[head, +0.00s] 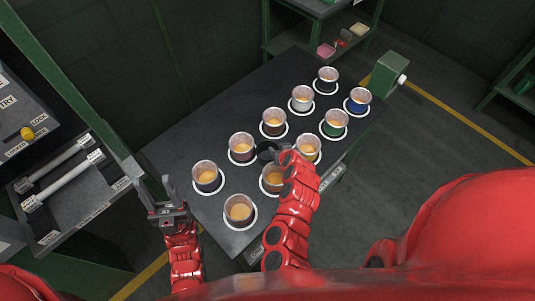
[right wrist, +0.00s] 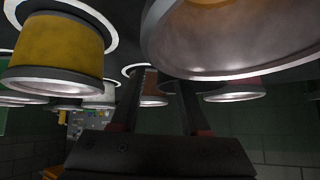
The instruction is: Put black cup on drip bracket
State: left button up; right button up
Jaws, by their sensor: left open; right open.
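Several metal cups with coloured bands and tan contents stand on white rings on a dark table (head: 185,150). The black-banded cup (head: 327,80) is at the far end of the table, away from both grippers. My right gripper (head: 276,151) is open among the cups near the yellow cup (head: 309,147), beside a dark round piece. I cannot tell whether that piece is the drip bracket. My left gripper (head: 160,195) is open and empty at the table's left edge.
A large metal cup (right wrist: 235,40) fills the upper right of the right wrist view, close to the fingers. A rack with white handles (head: 65,180) stands left of the table. A green post (head: 388,72) stands at its far right corner. The table's left side is clear.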

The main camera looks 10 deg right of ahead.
grip_shut()
dwell(0.4)
